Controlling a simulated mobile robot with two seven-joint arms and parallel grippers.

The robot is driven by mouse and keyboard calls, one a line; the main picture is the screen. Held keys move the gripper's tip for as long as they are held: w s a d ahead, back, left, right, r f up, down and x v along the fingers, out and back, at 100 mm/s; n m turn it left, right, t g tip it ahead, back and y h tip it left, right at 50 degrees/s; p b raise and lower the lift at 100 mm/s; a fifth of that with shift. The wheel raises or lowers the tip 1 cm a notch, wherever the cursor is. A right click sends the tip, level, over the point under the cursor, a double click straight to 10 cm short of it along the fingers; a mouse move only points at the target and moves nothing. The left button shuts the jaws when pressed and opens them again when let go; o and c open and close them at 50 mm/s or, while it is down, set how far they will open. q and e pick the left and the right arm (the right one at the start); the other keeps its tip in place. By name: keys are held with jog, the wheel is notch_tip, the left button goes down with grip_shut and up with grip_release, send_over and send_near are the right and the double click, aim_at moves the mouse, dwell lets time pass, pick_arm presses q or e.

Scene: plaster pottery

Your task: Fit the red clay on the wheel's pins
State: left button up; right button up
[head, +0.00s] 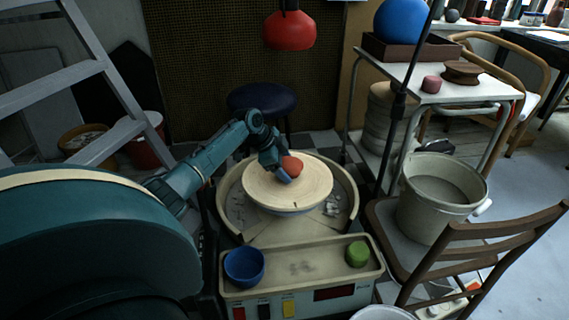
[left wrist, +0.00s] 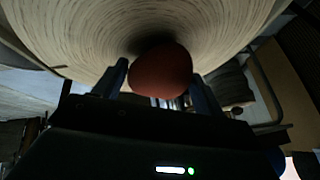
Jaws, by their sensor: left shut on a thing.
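The red clay (head: 292,165) is a small rounded lump at the middle of the pale round wheel disc (head: 315,185). My left gripper (head: 284,172) is shut on it, reaching in from the left over the disc. In the left wrist view the red clay (left wrist: 161,70) sits between the two fingers of the left gripper (left wrist: 160,86), close to the ringed wheel surface (left wrist: 75,30), with a dark shadow beside it. I cannot tell whether it touches the disc. No pins can be made out. My right gripper is not in view.
The wheel's tray holds a blue bowl (head: 244,266) and a green lump (head: 357,253). A pinkish lump (head: 432,84) lies on the white cart (head: 440,72). A bucket (head: 435,195) stands on the wooden chair (head: 480,238) at right. A red lamp (head: 290,31) hangs behind the wheel.

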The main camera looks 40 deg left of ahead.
pick_arm(q)
jog(key=shift+f+b, duration=0.45)
jog(key=shift+f, duration=0.4)
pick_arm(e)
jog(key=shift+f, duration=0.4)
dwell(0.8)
pick_arm(q)
jog(key=o, duration=1.7)
jog(key=shift+o, duration=0.7)
jog(key=shift+s+f, duration=0.1)
jog(key=shift+f, duration=0.2)
jog(key=shift+r, duration=0.1)
jog(key=p+v, duration=0.4)
jog(key=v, duration=0.9)
jog(key=shift+r, duration=0.2)
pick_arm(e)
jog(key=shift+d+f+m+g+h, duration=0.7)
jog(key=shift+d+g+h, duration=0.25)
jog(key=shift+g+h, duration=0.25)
